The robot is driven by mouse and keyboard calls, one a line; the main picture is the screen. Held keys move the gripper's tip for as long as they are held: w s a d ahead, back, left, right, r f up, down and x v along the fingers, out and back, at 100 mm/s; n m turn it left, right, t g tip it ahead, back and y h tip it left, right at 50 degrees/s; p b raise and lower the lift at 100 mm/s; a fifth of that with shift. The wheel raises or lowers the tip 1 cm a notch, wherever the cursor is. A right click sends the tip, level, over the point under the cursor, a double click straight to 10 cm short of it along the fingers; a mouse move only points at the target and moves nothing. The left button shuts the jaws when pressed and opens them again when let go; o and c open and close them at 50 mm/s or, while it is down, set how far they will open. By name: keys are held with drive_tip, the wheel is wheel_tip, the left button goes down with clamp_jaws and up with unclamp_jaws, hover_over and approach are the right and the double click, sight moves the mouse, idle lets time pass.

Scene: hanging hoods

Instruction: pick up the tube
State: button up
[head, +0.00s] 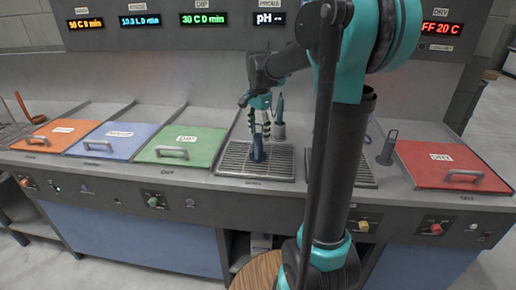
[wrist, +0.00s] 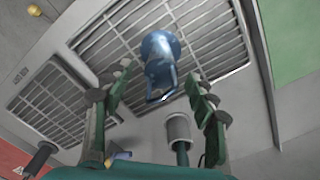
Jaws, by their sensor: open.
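A blue tube (head: 258,150) stands on the left metal drain grate (head: 232,163) in the head view. In the wrist view the blue tube (wrist: 159,62) shows between the fingers, with a wider round end against the grate and a loop-like nearer end. My gripper (head: 260,125) points down just above and around the tube's upper part in the head view. In the wrist view my gripper (wrist: 160,80) has its two fingers spread apart, one on each side of the tube. The fingers do not visibly touch it; exact height is hard to tell.
A grey cylindrical holder (head: 279,131) with a thin probe stands close behind my gripper. A dark upright cylinder (head: 387,150) stands right of the second grate. Green (head: 182,143), blue (head: 110,138), orange (head: 52,135) and red (head: 450,165) lids with handles flank the grates.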

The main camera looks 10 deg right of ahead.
sight(258, 144)
drive_tip(key=shift+a+f, duration=0.2)
drive_tip(key=shift+f, duration=2.65)
drive_tip(key=shift+s, duration=0.1)
drive_tip(key=shift+c, duration=0.3)
clamp_jaws()
